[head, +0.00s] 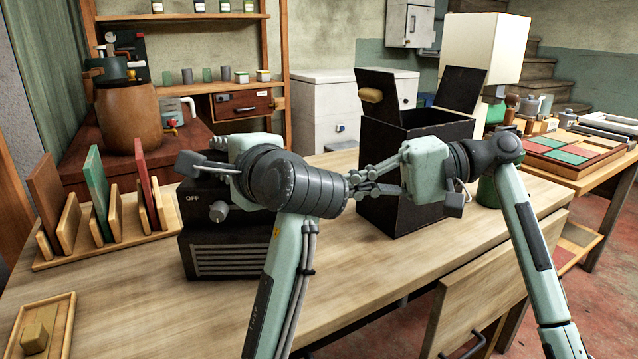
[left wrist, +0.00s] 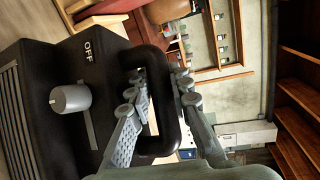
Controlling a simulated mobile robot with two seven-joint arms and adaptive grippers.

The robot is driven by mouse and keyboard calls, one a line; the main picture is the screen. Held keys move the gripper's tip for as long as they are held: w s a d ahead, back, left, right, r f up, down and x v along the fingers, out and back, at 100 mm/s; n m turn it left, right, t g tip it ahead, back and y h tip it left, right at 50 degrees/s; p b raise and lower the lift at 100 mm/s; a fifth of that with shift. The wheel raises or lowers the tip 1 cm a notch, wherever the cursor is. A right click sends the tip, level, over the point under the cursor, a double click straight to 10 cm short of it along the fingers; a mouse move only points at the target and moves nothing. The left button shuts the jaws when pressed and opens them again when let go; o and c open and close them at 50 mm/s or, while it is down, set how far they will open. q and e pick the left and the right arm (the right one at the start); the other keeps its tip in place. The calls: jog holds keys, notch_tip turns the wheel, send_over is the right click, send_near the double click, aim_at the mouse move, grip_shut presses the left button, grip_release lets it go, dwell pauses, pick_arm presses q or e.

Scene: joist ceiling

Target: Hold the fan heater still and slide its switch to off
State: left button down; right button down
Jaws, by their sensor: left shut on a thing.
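The black fan heater (head: 230,262) stands upright on the wooden bench, with a slatted grille low on its front. Its grey switch knob (head: 218,211) is right of and below the white OFF lettering. In the left wrist view the knob (left wrist: 70,98) is clear of my fingers, with a grey strip beside it. My left gripper (left wrist: 158,85) is shut on the heater's black handle (left wrist: 165,125), one finger on each side. In the head view my left wrist hides these fingers. My right gripper (head: 364,184) is right of my left wrist, away from the knob; its finger gap is unclear.
An open black box (head: 405,205) stands behind my right gripper. A wooden rack (head: 105,247) with upright panels is left of the heater, and a small tray (head: 62,318) is at the front left. The bench front right of my left arm (head: 410,270) is clear.

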pick_arm(q)
jog(key=c, duration=1.3)
grip_release()
jog(key=shift+s, duration=0.1)
